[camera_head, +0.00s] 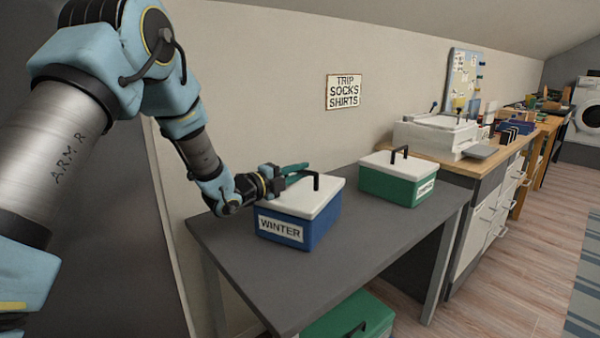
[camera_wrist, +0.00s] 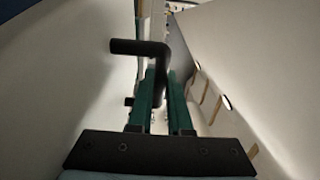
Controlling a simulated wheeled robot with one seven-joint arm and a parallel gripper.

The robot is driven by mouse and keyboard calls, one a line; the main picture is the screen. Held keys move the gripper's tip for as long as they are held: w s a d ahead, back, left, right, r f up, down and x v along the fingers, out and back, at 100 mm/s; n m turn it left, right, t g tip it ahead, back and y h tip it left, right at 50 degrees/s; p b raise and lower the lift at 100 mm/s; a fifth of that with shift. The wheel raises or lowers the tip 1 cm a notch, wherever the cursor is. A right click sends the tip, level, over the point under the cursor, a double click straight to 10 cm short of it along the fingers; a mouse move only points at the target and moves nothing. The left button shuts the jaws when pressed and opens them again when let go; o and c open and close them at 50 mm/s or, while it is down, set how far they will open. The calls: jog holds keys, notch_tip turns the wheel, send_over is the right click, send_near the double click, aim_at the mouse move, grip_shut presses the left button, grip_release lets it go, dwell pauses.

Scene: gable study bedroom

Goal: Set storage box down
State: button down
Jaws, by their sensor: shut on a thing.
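The blue storage box (camera_head: 311,224) has a white lid (camera_head: 308,197), a black handle and a label reading WINTER. It is upright over the grey table (camera_head: 372,246), near its left end. Whether its base touches the top or hangs just above it is unclear. My gripper (camera_head: 300,173) reaches in from the left, its green fingers shut on the black handle (camera_head: 316,181). In the wrist view the handle (camera_wrist: 140,47) bends down between the fingertips (camera_wrist: 160,78), above the pale lid (camera_wrist: 68,80).
A green box (camera_head: 390,184) with a white lid stands further right on the table. Another green box (camera_head: 352,318) is below. Bare tabletop lies between and in front of the upper boxes. A wall sign (camera_head: 344,92) reads TRIP SOCKS SHIRTS. A cluttered counter (camera_head: 450,163) is beyond.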

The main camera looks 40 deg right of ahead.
jog(key=shift+f+b, duration=0.2)
jog(key=shift+b, duration=0.1)
jog(key=c, duration=0.8)
grip_release()
jog(key=shift+c, duration=0.2)
jog(key=shift+r, duration=0.15)
jog(key=a+b, duration=0.1)
jog(key=a, duration=1.1)
jog(key=shift+w, duration=0.1)
